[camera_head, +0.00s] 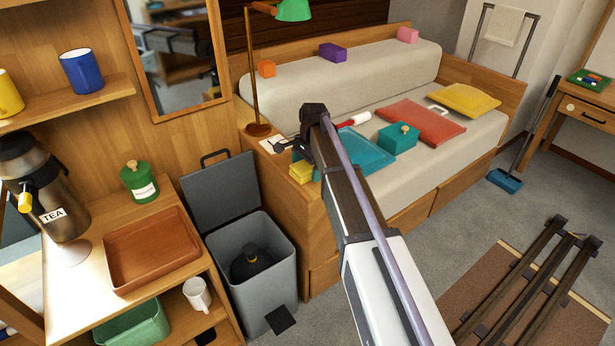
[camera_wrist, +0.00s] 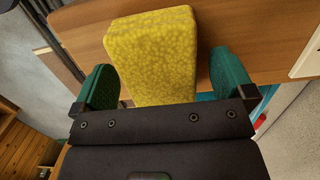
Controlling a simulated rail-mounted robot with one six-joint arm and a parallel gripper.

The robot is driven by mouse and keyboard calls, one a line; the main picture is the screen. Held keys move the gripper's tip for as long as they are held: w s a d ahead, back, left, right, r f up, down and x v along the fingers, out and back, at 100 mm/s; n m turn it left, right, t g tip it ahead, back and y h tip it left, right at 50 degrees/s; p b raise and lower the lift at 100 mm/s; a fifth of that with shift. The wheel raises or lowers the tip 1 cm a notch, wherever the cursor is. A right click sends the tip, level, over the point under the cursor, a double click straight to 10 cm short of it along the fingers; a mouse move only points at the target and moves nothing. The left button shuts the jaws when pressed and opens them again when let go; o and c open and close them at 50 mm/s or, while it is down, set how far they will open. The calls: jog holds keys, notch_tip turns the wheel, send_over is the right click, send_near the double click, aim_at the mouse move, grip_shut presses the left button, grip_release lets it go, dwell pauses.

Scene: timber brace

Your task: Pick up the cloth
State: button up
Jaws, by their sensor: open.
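A yellow mottled block like a sponge or folded cloth (camera_wrist: 150,55) lies on a wooden surface in the wrist view. It also shows in the head view (camera_head: 300,172), on the wooden ledge at the near end of the daybed. My gripper (camera_wrist: 162,62) is open, with one green finger on each side of the yellow block and visible gaps between. In the head view my arm hides most of the gripper. A pale cloth (camera_head: 505,25) hangs on a rail at the back right. A flat teal item (camera_head: 365,152) lies on the daybed, partly behind my arm.
A lamp (camera_head: 257,90) stands by the ledge. A grey bin (camera_head: 258,262) with its lid up is below left. A red cushion (camera_head: 420,120), yellow cushion (camera_head: 468,98) and teal box (camera_head: 398,138) sit on the daybed. The grey carpet at right is partly clear.

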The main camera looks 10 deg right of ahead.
aim_at(307, 164)
jog(key=shift+r, duration=0.1)
jog(key=c, duration=1.1)
jog(key=shift+o, duration=0.2)
notch_tip(307, 164, up, 10)
jog(key=p, duration=1)
jog(key=shift+r, duration=0.2)
jog(key=shift+f, duration=0.2)
